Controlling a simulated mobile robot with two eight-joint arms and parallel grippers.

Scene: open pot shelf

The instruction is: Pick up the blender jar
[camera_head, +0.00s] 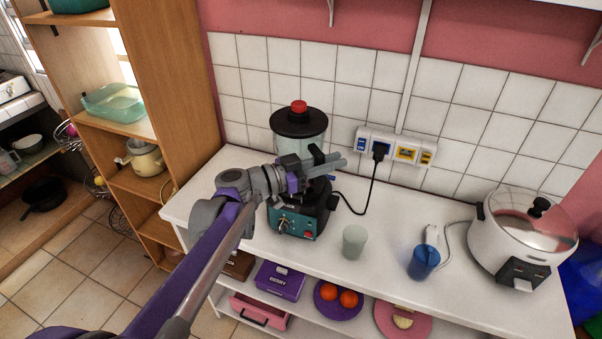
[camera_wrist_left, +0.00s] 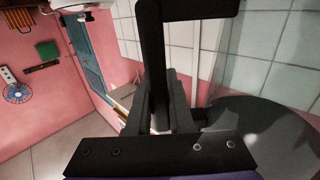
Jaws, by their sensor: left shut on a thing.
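The blender stands on the white counter near the tiled wall. Its clear jar (camera_head: 287,145) has a black lid (camera_head: 299,122) with a red cap and sits upright over the dark teal base (camera_head: 297,222). My left gripper (camera_head: 328,163) reaches across the front of the jar and is shut on its black handle (camera_head: 316,153). The arm hides the lower jar, so I cannot tell whether it still touches the base. In the left wrist view, my fingers (camera_wrist_left: 165,115) close around a dark bar, with the rounded jar (camera_wrist_left: 255,125) at the right. My right gripper is out of view.
A pale green cup (camera_head: 355,242), a blue mug (camera_head: 423,262) and a rice cooker (camera_head: 523,232) stand to the right on the counter (camera_head: 390,225). A black cord runs from a wall socket (camera_head: 396,147) towards the blender. A wooden shelf (camera_head: 175,70) rises at left.

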